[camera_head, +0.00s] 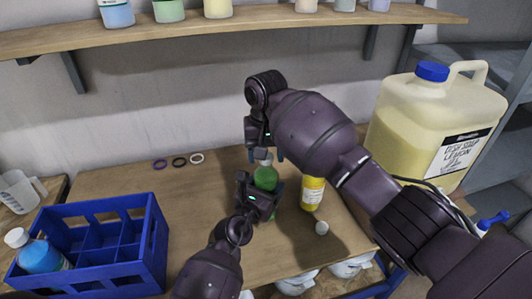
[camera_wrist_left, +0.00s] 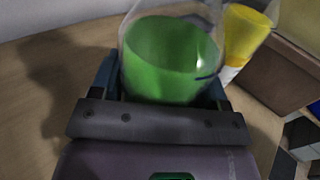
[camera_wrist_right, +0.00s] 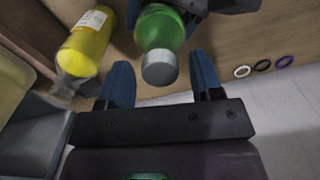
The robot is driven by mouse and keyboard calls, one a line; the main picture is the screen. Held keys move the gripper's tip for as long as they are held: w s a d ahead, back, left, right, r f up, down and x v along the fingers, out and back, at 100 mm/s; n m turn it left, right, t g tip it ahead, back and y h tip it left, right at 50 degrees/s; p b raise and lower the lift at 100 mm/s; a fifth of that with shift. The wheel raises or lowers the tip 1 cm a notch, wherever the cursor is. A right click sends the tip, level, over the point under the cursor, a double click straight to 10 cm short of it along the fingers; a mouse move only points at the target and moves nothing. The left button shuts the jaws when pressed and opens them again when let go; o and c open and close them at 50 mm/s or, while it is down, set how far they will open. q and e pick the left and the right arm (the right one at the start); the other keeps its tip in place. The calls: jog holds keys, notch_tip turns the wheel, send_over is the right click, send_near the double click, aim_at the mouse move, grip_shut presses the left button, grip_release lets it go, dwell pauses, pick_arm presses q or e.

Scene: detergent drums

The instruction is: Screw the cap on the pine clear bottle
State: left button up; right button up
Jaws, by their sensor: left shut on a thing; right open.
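The green bottle (camera_head: 266,178) stands on the wooden table; no name is readable on it. My left gripper (camera_head: 261,188) is shut around its body, and the bottle also shows in the left wrist view (camera_wrist_left: 172,58). A grey cap (camera_wrist_right: 160,68) sits at the top of the bottle in the right wrist view; I cannot tell how tight it is. My right gripper (camera_head: 265,155) is open above the bottle, with its two fingers (camera_wrist_right: 161,72) on either side of the cap and gaps beside it.
A yellow bottle (camera_head: 312,193) stands just right of the green one. A small white cap (camera_head: 322,228) lies on the table. Three rings (camera_head: 180,162) lie at the back. A blue crate (camera_head: 150,232) stands left; a big lemon soap jug (camera_head: 425,125) stands right.

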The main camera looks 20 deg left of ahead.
jog(key=shift+r, duration=2.3)
jog(key=shift+c, duration=0.2)
